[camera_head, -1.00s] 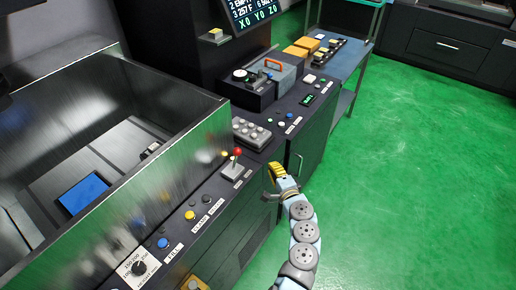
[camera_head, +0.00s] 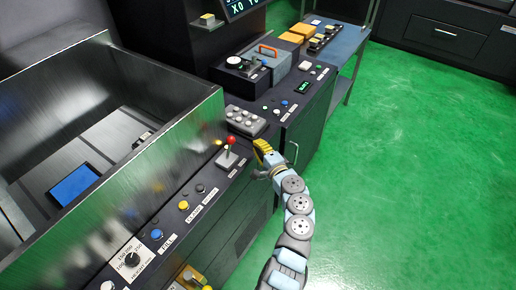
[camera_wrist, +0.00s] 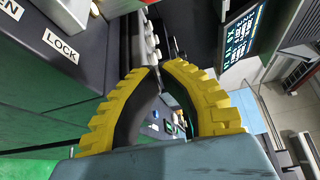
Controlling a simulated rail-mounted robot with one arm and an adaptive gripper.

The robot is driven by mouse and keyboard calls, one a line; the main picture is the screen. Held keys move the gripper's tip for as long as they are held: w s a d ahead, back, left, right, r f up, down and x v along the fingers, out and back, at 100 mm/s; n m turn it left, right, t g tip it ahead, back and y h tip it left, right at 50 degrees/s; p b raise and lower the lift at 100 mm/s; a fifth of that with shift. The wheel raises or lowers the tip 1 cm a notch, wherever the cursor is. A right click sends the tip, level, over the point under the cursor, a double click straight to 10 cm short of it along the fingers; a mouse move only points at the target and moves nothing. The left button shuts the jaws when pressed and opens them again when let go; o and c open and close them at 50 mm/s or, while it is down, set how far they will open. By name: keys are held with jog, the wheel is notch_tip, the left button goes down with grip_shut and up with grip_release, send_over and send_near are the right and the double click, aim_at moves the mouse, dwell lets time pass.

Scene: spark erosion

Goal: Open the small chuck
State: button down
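I cannot clearly pick out a small chuck in either view. A red-knobbed lever (camera_head: 231,141) stands on the console ledge, with labels beside it too small to read. My gripper (camera_head: 262,147) is just right of the lever, at the console's front edge. In the wrist view its yellow fingers (camera_wrist: 160,67) arch together with their tips nearly meeting, and nothing shows between them.
A steel-walled tank (camera_head: 190,145) stands left of the ledge. Yellow (camera_head: 183,205) and blue (camera_head: 157,235) buttons and a dial (camera_head: 131,260) line the ledge. A grey keypad (camera_head: 246,120) and an orange-handled device (camera_head: 262,62) lie beyond. The green floor (camera_head: 420,170) is clear at right.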

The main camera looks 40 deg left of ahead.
aim_at(229, 149)
jog(key=b+x, duration=0.1)
jog(key=x, duration=0.4)
jog(key=shift+a, duration=0.1)
jog(key=shift+b+x, duration=0.45)
jog(key=shift+x, duration=0.6)
jog(key=shift+s+a+r+p, duration=0.1)
jog(key=shift+s+r+p, duration=0.05)
jog(key=shift+s+p, duration=0.5)
jog(key=shift+s+a+r+p, duration=0.1)
jog(key=shift+s+p, duration=0.3)
jog(key=shift+s, duration=0.35)
jog(key=shift+s+f, duration=0.15)
jog(key=shift+s, duration=0.4)
jog(key=shift+d+b, duration=0.15)
jog(key=shift+b, duration=0.15)
jog(key=shift+s+r, duration=0.15)
jog(key=shift+r, duration=0.05)
jog(key=shift+b, duration=0.35)
